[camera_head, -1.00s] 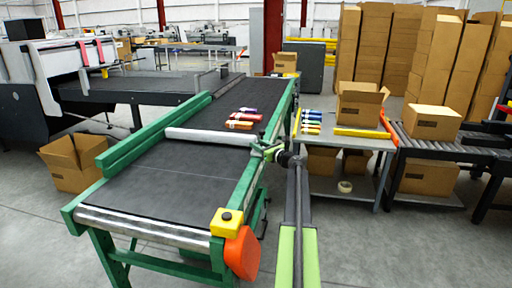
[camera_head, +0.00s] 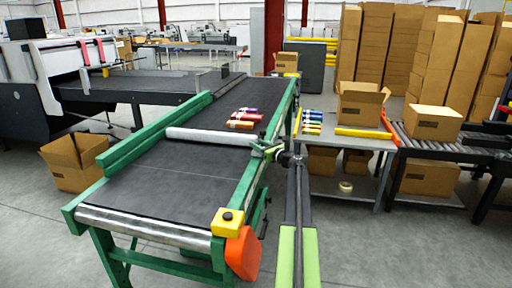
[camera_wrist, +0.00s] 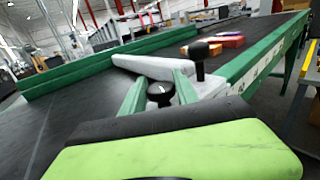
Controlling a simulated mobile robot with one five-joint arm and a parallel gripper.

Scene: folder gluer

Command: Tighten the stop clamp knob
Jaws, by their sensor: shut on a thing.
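The stop clamp knob is a black round knob with a white mark (camera_wrist: 160,91), seen in the wrist view between the green fingers of my gripper (camera_wrist: 160,94). My gripper is shut on it, a finger on each side. The knob sits on a pale clamp block at the near end of the light grey stop bar (camera_wrist: 150,66). The stop bar (camera_head: 208,135) lies across the dark belt in the head view. My gripper (camera_head: 264,151) is at its right end by the green rail, where the knob is too small to make out.
A black ball-topped post (camera_wrist: 199,52) stands close beside the knob. Several small coloured cartons (camera_head: 243,118) lie on the belt beyond the bar. A side table (camera_head: 350,143) with an open carton (camera_head: 360,108) stands to the right. An orange guard (camera_head: 242,254) is at the belt's near corner.

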